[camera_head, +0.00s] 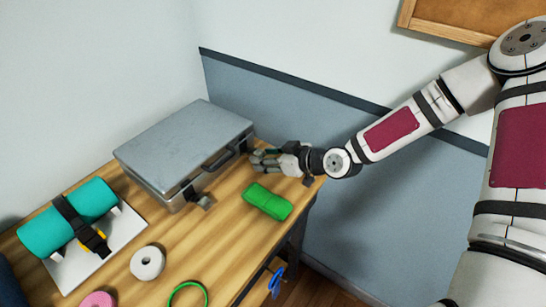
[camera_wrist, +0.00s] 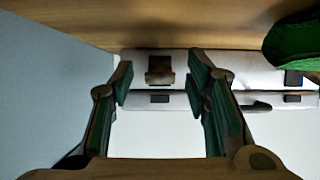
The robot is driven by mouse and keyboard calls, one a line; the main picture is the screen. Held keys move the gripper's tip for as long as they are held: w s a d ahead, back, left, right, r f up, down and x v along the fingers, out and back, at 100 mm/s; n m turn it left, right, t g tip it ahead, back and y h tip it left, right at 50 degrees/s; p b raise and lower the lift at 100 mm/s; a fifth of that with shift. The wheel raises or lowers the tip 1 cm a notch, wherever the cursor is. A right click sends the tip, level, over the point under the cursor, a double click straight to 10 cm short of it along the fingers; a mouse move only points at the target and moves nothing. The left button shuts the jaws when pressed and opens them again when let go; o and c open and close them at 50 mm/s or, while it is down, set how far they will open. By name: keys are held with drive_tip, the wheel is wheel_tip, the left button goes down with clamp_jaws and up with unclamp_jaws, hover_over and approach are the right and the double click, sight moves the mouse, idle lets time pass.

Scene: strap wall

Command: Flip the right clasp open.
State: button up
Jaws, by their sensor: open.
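The grey case (camera_head: 185,145) lies shut on the table, with a dark handle (camera_head: 220,160) on its front. The left clasp (camera_head: 204,200) juts out from the front. In the wrist view, which is upside down, the right clasp (camera_wrist: 160,70) shows between my fingers. Its plate lies on the case body, apart from a small dark catch (camera_wrist: 159,98) on the lid, so it looks flipped out. My gripper (camera_head: 262,158) is open and empty at the case's right front; I cannot tell whether it touches.
A folded green cloth (camera_head: 267,201) lies close in front of my gripper. A teal roll with a dark strap (camera_head: 68,218) sits on a white board. A white roll (camera_head: 147,262), a pink ring (camera_head: 98,300) and a green ring (camera_head: 188,295) lie nearer. A blue item (camera_head: 277,282) hangs at the table side.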

drive_tip(key=v, duration=1.1)
drive_tip(key=shift+s+d+r, duration=0.2)
drive_tip(key=shift+d+r, duration=0.05)
